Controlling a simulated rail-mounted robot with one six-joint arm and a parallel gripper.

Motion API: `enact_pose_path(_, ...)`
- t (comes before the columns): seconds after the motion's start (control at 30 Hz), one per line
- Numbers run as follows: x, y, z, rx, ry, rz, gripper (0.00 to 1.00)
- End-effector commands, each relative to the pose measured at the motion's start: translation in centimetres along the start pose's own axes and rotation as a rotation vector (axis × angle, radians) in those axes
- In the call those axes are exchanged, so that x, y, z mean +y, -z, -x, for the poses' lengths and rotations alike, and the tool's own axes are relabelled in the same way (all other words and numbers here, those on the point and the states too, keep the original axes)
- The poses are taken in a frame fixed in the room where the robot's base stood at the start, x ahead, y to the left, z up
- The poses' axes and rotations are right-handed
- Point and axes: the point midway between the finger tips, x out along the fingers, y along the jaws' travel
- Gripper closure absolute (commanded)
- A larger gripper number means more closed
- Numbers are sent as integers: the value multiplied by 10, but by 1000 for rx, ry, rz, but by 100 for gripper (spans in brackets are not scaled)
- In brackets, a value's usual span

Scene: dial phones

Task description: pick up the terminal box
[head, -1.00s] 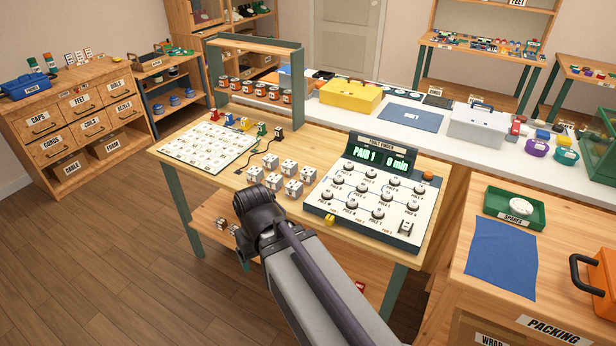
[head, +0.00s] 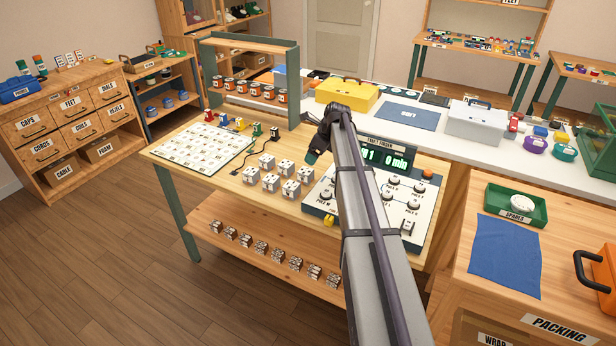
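Several small white boxes with dark spots on their tops, which look like terminal boxes, stand in a cluster on the wooden bench; one is the front box (head: 290,189). A similar box (head: 408,226) stands at the right front corner of the fault finder panel (head: 325,190). I cannot tell which one the task means. My gripper (head: 312,157) is at the end of my arm, above the bench near the back of the cluster and the panel's left edge. It is small and dark, and its fingers cannot be made out. My arm hides much of the panel.
More small boxes (head: 262,247) stand in a row on the lower shelf. A white card grid (head: 203,147) lies at the bench's left, with small coloured pieces (head: 240,125) behind it. A rack of cans (head: 253,90) rises at the back. The bench front has bare wood.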

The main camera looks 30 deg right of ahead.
Motion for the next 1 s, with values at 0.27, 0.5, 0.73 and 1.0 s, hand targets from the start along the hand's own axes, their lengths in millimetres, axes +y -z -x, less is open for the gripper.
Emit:
enact_pose_path(0.27, 0, 3, -54, 1, -1, 4, 17)
enact_pose_path(0.5, 1, 1, -63, 1, -1, 4, 17)
enact_pose_path(0.73, 1, 1, -108, 1, -1, 6, 17)
enact_pose_path(1.0, 1, -2, -108, 1, -1, 5, 18)
